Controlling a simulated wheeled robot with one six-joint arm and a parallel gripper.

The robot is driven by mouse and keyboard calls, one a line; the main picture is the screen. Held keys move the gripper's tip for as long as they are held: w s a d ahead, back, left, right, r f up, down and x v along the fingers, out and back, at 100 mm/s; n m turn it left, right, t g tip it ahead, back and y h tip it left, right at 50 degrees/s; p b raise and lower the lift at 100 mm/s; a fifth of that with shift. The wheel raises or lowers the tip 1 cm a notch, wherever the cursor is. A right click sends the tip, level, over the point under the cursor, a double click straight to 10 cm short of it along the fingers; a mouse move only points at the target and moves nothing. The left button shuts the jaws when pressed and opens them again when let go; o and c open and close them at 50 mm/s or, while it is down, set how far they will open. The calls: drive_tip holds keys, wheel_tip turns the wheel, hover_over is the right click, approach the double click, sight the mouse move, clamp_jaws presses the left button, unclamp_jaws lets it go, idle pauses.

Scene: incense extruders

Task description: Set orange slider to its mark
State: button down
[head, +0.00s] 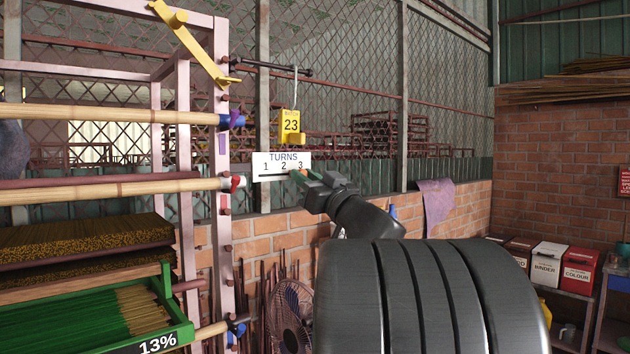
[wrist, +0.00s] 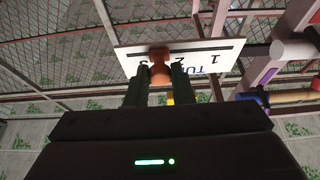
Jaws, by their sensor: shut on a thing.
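The orange slider (wrist: 159,66) is between my gripper's two fingers in the wrist view. My gripper (head: 306,178) is shut on it at the lower right of the white TURNS board. The board (head: 272,170) carries the numbers 1, 2 and 3 and a dark slot below them. The board also shows, turned over, in the wrist view (wrist: 226,55), with the slider on its slot, towards the 3 end and past the 2. The fingers and slider cover part of the lettering there. In the head view the gripper hides most of the slider. I cannot make out a separate mark.
A yellow BATCH 23 tag (head: 291,122) hangs above the board. A pink frame (head: 220,200) with bamboo poles (head: 110,189) stands at the left. A green tray (head: 181,316) of sticks reads 13%. Mesh and a brick wall (head: 275,238) stand behind.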

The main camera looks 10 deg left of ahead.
drive_tip(key=s+a, duration=0.2)
drive_tip(key=s+a+b, duration=0.1)
drive_tip(key=s+a, duration=0.1)
drive_tip(key=s, duration=0.1)
drive_tip(key=shift+s+a, duration=0.2)
drive_tip(key=shift+s, duration=0.15)
drive_tip(key=c, duration=1.4)
unclamp_jaws()
drive_tip(key=shift+o, duration=0.7)
drive_tip(key=shift+s+a, duration=0.1)
drive_tip(key=shift+s, duration=0.05)
drive_tip(key=b+v, duration=0.3)
drive_tip(key=v, duration=1.1)
drive_tip(key=shift+w, duration=0.2)
